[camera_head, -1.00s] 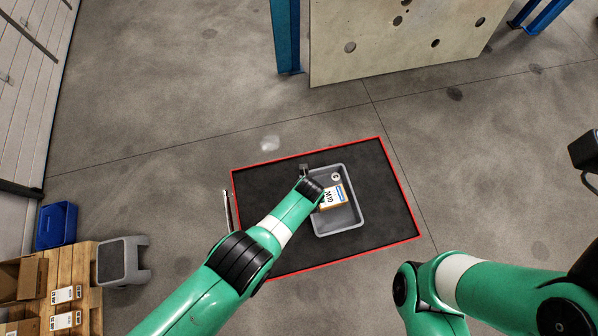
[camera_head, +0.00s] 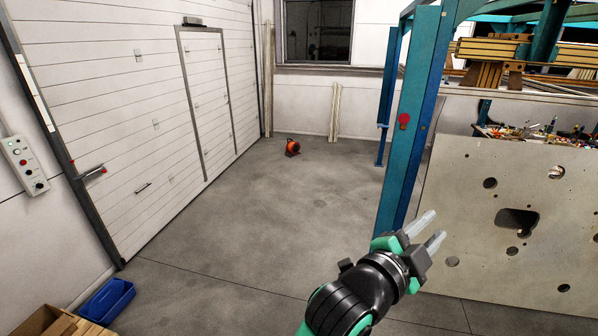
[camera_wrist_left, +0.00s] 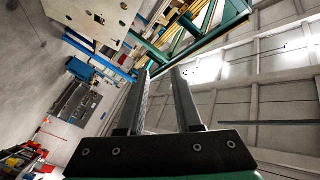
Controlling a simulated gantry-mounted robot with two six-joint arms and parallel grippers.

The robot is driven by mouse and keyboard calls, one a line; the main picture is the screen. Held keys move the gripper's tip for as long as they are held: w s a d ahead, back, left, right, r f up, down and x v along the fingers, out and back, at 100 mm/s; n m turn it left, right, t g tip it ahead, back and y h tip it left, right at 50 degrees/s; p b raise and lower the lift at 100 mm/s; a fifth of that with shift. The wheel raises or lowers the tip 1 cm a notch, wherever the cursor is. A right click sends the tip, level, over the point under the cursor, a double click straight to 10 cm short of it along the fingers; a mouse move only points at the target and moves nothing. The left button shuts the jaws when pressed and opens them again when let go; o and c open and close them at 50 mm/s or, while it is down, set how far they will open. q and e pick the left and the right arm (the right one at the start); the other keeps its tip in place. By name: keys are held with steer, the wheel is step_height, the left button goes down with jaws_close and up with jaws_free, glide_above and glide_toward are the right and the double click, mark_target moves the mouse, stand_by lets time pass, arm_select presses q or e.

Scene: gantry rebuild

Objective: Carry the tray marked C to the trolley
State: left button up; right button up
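Neither the tray marked C nor a trolley shows in the current views. My left gripper (camera_head: 438,223) is raised in the lower right of the head view, its two grey fingers apart with nothing between them. In the left wrist view the same gripper (camera_wrist_left: 162,67) has a clear gap between its fingers and points toward the upper part of the hall. My right gripper is in neither view.
A large pale panel with holes (camera_head: 470,205) stands at the right beside a blue post (camera_head: 408,120). A white sectional door (camera_head: 130,110) is at the left. A blue bin (camera_head: 106,300) and cardboard box (camera_head: 48,322) are lower left. Open floor (camera_head: 270,210) lies between.

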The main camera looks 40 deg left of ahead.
arm_select(q)
steer(key=s+a+r+n+t, duration=0.3)
steer(key=s+r, duration=0.4)
steer(key=r, duration=0.1)
steer(key=s+a+r+n+t, duration=0.3)
steer(key=s+r+n, duration=0.1)
steer(key=s+r, duration=0.3)
steer(key=s+a+r+n+t+y, duration=0.1)
steer(key=s+a+r+n+t, duration=0.2)
steer(key=s+r, duration=0.5)
steer(key=shift+s+r+n+t, duration=0.3)
steer(key=shift+s+r, duration=0.05)
steer(key=shift+s, duration=0.3)
